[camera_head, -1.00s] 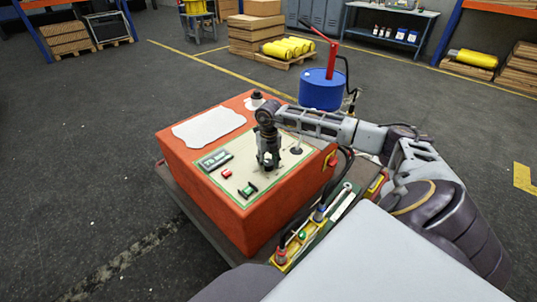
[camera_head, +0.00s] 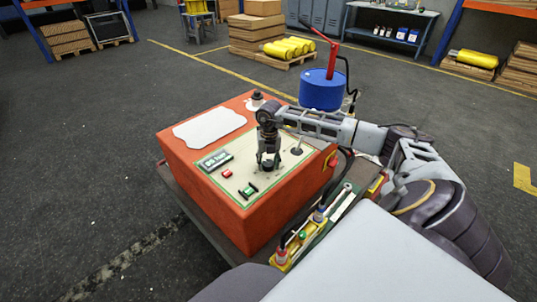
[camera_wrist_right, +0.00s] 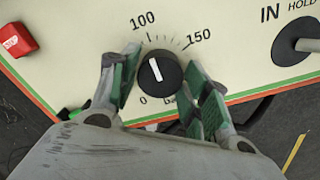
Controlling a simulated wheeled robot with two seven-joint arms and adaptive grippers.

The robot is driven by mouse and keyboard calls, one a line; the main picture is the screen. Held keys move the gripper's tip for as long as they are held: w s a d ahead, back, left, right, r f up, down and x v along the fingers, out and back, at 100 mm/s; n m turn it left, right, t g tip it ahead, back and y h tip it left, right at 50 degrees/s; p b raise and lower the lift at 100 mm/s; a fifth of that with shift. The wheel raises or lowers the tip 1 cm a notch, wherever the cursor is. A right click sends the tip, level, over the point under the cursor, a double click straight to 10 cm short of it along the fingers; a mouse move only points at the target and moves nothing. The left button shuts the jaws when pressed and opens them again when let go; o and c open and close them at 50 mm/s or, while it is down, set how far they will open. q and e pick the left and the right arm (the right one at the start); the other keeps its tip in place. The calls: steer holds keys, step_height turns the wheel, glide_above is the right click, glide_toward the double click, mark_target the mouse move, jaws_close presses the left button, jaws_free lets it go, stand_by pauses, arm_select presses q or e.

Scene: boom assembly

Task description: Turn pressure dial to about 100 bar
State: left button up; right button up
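The pressure dial is a round black knob (camera_wrist_right: 160,73) with a white pointer on a cream panel. In the right wrist view the pointer tilts slightly left of straight up, towards the mark labelled 100. My right gripper (camera_head: 268,160) is over the panel, pointing down at the knob. Its green-padded fingers (camera_wrist_right: 164,66) are spread on either side of the knob, with a gap on both sides. A small dark display (camera_head: 215,160) lies on the panel; its digits are too small to read surely. My left gripper is not in view.
The panel tops an orange box (camera_head: 215,192). It also carries a red STOP button (camera_wrist_right: 17,40), a green-black control (camera_head: 247,190) and a lever (camera_head: 297,146). A blue drum (camera_head: 321,90) stands behind. The floor at left is clear.

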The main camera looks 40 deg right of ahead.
mark_target(269, 163)
steer(key=shift+o, duration=1.3)
steer(key=shift+f, duration=0.1)
steer(key=shift+s, duration=0.1)
step_height(269, 163, up, 12)
steer(key=shift+s, duration=0.1)
